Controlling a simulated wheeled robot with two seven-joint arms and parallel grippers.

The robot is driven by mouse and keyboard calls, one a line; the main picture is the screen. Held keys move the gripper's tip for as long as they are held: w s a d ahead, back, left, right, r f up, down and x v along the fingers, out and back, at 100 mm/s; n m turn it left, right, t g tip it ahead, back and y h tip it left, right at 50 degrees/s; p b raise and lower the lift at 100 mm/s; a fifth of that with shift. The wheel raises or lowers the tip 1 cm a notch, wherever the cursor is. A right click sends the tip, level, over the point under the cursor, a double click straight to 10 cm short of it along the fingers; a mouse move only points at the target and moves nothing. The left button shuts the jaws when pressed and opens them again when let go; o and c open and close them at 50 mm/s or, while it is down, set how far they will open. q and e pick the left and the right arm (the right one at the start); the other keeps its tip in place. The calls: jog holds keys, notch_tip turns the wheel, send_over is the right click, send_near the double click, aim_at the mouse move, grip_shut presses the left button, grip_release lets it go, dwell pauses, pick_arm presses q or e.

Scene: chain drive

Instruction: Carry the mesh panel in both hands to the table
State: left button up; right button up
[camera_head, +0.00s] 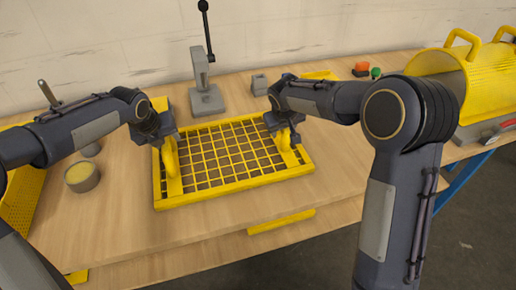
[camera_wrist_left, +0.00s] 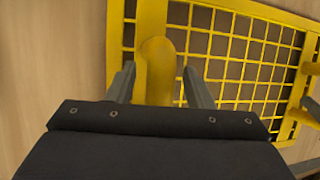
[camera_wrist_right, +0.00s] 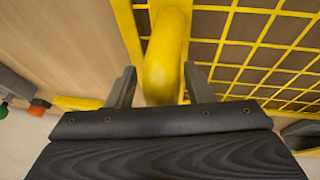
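The yellow mesh panel (camera_head: 235,192) is a rectangular frame with a grid and a raised handle at each end. It appears to lie flat on the wooden table (camera_head: 120,235); its underside is hidden. My left gripper (camera_head: 168,150) is above the left handle (camera_wrist_left: 157,70), with its fingers either side of it and small gaps showing. My right gripper (camera_head: 283,138) is above the right handle (camera_wrist_right: 165,60), also with one finger on each side and narrow gaps. Both grippers look open around the handles.
A grey lever press (camera_head: 205,95) stands behind the panel. A round tin (camera_head: 82,177) is at the left, near a yellow perforated bin (camera_head: 18,205). A yellow guard with handles (camera_head: 445,75) and red and green buttons (camera_head: 362,68) are at the right. A yellow strip (camera_head: 282,221) lies in front.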

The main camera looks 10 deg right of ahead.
pick_arm(q)
jog(key=v, duration=1.2)
pick_arm(e)
jog(key=v, duration=1.2)
pick_arm(q)
jog(key=shift+w, duration=0.1)
